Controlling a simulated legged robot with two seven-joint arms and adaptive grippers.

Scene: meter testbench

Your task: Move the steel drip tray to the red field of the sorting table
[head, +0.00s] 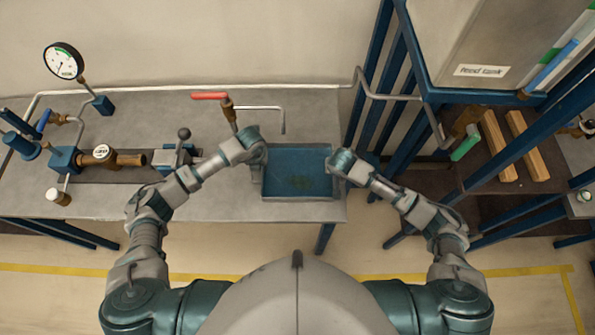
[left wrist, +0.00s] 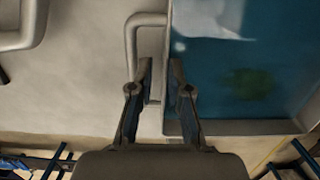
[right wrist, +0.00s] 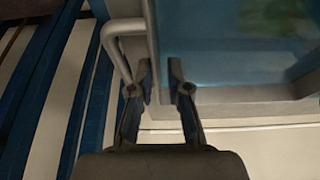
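The steel drip tray (head: 300,198) is a rectangular pan with blue liquid and a greenish patch inside. It sits at the right end of the grey bench. My left gripper (head: 257,163) is at its left side. My right gripper (head: 335,168) is at the tray's right side. In the right wrist view its fingers (right wrist: 160,70) are apart; the right handle (right wrist: 108,48) passes behind the left finger. The red field and sorting table are not visible.
A tap with a red lever (head: 210,96) and bent spout (head: 284,120) stands behind the tray. A valve (head: 180,152) and brass meter (head: 103,155) are to the left. The feed tank (head: 480,50) on its blue frame and a rack with wooden blocks (head: 498,147) are right. Floor shows in front.

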